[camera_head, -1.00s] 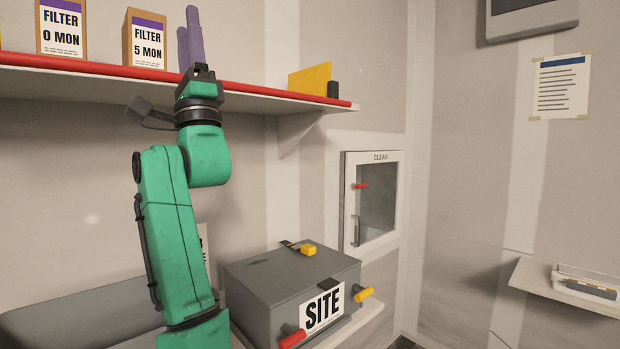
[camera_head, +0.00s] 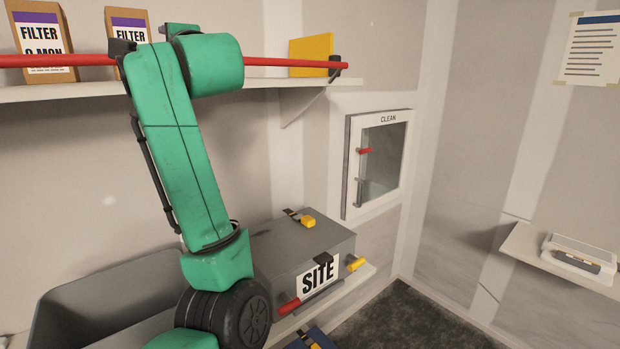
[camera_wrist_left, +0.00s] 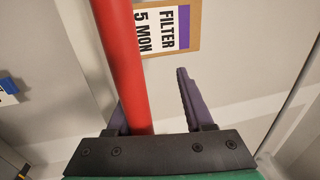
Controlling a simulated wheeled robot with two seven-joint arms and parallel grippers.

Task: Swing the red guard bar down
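The red guard bar (camera_head: 290,62) runs level along the front of the wall shelf (camera_head: 230,97), above its front edge. Its right end is at a dark bracket beside a yellow plate. In the left wrist view the bar (camera_wrist_left: 122,60) runs down past the left finger and partly covers it. My left gripper (camera_wrist_left: 157,92) has its purple fingers apart, with a clear gap between the bar and the right finger. I cannot tell whether the bar touches the left finger. My right gripper is not in view.
Filter boxes (camera_head: 39,35) stand on the shelf behind the bar. Below are a grey SITE box (camera_head: 285,245) with red and yellow handles, and a grey bin (camera_head: 110,295). A CLEAN wall hatch (camera_head: 378,165) is at the right. The floor at lower right is clear.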

